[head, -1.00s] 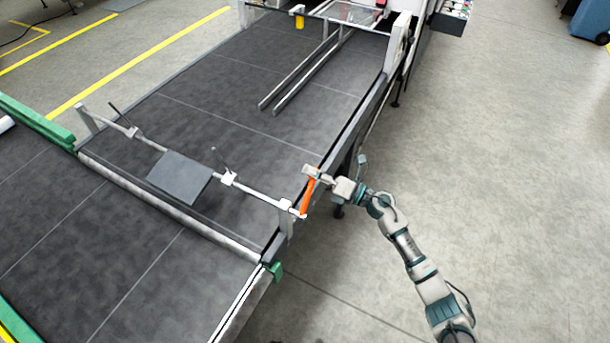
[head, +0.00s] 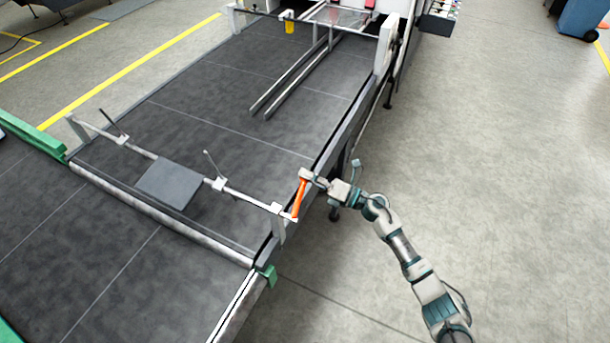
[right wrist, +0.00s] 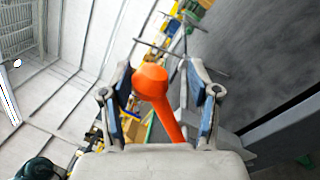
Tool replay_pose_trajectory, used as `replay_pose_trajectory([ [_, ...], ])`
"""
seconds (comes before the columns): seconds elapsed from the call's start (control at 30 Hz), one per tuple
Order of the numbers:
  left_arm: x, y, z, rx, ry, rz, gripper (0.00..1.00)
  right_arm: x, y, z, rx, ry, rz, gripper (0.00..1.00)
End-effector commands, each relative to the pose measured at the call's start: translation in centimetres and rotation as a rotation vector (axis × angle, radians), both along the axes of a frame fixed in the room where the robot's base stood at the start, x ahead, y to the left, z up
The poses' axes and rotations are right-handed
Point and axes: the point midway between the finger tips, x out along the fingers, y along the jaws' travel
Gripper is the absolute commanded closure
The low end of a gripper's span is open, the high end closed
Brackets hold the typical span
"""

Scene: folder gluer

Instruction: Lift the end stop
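The end stop is a grey plate (head: 170,185) hanging from a pale cross bar (head: 245,198) over the dark belt. An orange handle (head: 299,199) stands at the bar's right end, its upper end tilted slightly right. My right gripper (head: 306,175) is at the handle's upper end. In the right wrist view, the orange handle's round end (right wrist: 151,80) lies between the two spread fingers of my right gripper (right wrist: 164,92). It sits nearer the left finger, with a clear gap to the right finger. My left gripper is not in view.
The dark conveyor belt (head: 225,105) runs to the back, with two long rails (head: 295,78) on it. A side frame (head: 345,130) edges the belt beside my right arm. The floor (head: 500,190) to the right is open. A blue bin (head: 578,18) stands far back right.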

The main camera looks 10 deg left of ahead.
Motion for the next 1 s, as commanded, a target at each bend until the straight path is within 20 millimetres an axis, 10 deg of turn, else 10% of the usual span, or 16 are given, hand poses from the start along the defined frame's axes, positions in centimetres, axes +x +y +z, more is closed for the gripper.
replay_pose_trajectory([
  [0.27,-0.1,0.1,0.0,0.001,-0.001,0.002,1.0,-0.4,-0.2,0.1,-0.002,-0.004,0.002,0.39],
  [0.73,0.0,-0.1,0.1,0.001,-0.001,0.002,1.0,-3.1,-9.6,-1.6,0.001,0.0,-0.001,0.39],
  [1.0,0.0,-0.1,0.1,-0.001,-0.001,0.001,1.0,-3.7,-11.4,-1.9,0.002,0.0,0.001,0.39],
])
